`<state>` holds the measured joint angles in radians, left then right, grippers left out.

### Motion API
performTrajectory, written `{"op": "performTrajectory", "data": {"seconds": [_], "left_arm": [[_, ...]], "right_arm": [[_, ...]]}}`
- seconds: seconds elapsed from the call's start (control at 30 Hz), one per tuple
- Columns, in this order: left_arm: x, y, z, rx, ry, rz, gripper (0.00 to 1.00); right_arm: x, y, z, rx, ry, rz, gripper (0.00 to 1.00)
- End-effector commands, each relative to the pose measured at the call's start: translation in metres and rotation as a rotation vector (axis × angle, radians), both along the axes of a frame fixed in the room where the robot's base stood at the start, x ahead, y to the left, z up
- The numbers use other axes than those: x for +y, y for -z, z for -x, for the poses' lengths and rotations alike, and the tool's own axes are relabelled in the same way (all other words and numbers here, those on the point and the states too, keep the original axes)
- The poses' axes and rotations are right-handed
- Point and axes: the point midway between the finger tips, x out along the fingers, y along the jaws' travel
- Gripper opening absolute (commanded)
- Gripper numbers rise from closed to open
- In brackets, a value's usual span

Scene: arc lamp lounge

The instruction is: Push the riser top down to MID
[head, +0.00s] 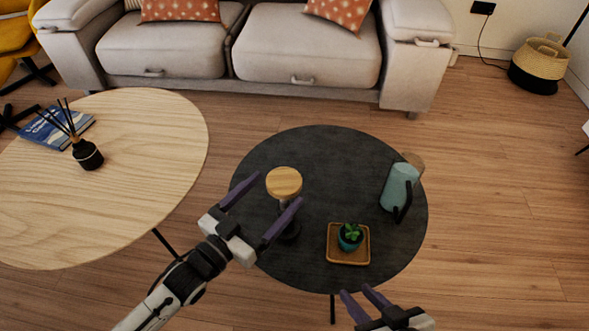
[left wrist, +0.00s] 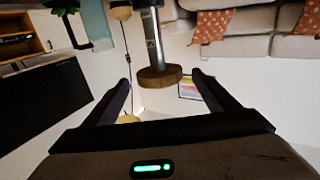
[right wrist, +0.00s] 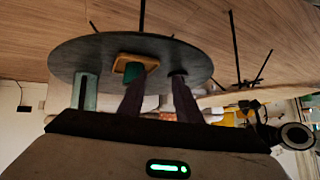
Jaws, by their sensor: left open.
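The riser stands on the dark round table (head: 330,148), with a round wooden top (head: 284,181) on a post whose lower part is partly hidden by my gripper. In the left wrist view, which is upside down, the wooden top (left wrist: 160,77) and its grey post (left wrist: 152,35) show beyond my fingers; the marks on the post are too small to read. My left gripper (head: 279,187) is open and empty, its purple fingers on either side of the wooden top in the head view; contact cannot be told. My right gripper (head: 355,290) is open and empty at the table's near edge.
A potted succulent (head: 350,237) sits on a square wooden tray (head: 335,258) right of the riser. A teal pitcher (head: 399,186) stands farther right. A pale wooden table (head: 150,130) with a reed diffuser (head: 87,154) and a blue book (head: 58,128) is left. A sofa (head: 165,52) stands behind.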

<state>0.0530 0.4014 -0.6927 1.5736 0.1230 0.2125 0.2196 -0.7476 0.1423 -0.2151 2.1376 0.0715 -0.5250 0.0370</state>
Motion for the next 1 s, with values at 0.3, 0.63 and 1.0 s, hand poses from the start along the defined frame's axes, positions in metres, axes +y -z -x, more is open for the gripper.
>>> {"op": "performTrajectory", "data": {"seconds": [0.3, 0.63, 1.0], "left_arm": [[-0.039, 0.000, -0.046, -0.002, 0.000, 0.003, 0.80], [-0.055, 0.000, -0.065, 0.001, 0.000, 0.001, 0.80], [-0.055, 0.000, -0.065, 0.001, 0.000, 0.001, 0.55]], "right_arm": [[0.002, 0.000, -0.007, -0.026, 0.010, -0.021, 0.31], [0.004, 0.003, -0.003, -0.014, 0.011, -0.030, 0.31], [0.005, 0.003, -0.003, -0.014, 0.010, -0.031, 0.31]]}}
